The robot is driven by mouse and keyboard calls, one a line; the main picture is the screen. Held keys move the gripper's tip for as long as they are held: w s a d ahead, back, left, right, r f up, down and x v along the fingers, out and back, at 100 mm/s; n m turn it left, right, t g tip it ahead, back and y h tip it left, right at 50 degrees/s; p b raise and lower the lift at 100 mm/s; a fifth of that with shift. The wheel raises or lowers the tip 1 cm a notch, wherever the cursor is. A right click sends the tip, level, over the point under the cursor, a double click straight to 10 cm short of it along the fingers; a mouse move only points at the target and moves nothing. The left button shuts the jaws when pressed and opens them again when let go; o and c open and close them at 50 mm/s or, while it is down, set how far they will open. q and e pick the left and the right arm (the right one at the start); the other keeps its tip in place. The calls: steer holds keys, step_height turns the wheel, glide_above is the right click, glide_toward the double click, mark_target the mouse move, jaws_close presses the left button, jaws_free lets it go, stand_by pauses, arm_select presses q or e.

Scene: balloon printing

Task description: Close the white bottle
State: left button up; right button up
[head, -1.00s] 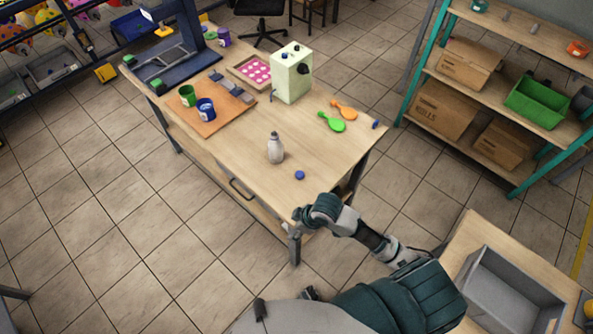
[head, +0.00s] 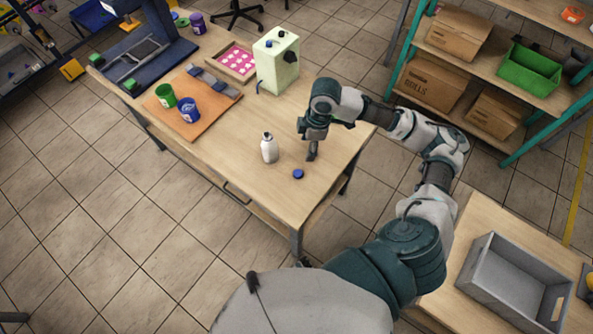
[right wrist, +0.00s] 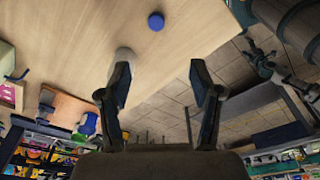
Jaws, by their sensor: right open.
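The white bottle (head: 269,148) stands upright on the wooden table, with a dark spot at its top. A blue cap (head: 298,174) lies on the table to the right of the bottle and nearer the front edge. My right gripper (head: 311,155) hangs above the table, to the right of the bottle and beyond the cap, touching neither. In the right wrist view its two fingers (right wrist: 160,85) are apart with nothing between them. That view shows the cap (right wrist: 156,22) ahead of the fingers, and the bottle (right wrist: 123,58) partly hidden behind one finger. My left gripper is not in view.
An orange board (head: 160,103) with a green cup (head: 165,96) and a blue cup (head: 189,110) lies left of the bottle. A pale green machine (head: 277,62) stands behind. A grey bin (head: 483,278) sits on another table at the right. The table's front left is clear.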

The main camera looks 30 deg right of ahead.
glide_toward(298, 172)
steer(key=f+b, duration=0.1)
steer(key=a+f+b, duration=0.1)
steer(key=f, duration=0.1)
steer(key=shift+s+f, duration=0.1)
steer(key=shift+s, duration=0.1)
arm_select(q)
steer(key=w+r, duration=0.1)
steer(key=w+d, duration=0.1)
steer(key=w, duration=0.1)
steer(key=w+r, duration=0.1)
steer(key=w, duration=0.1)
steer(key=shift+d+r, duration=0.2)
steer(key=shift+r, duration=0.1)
arm_select(e)
steer(key=shift+d+f, duration=0.1)
steer(key=shift+f, duration=0.1)
steer(key=shift+w+f, duration=0.1)
steer(key=shift+f, duration=0.3)
steer(key=f, duration=0.3)
steer(key=f+b, duration=0.1)
steer(key=shift+w+a+f, duration=0.2)
steer(key=shift+w+a, duration=0.05)
steer(key=shift+w, duration=0.1)
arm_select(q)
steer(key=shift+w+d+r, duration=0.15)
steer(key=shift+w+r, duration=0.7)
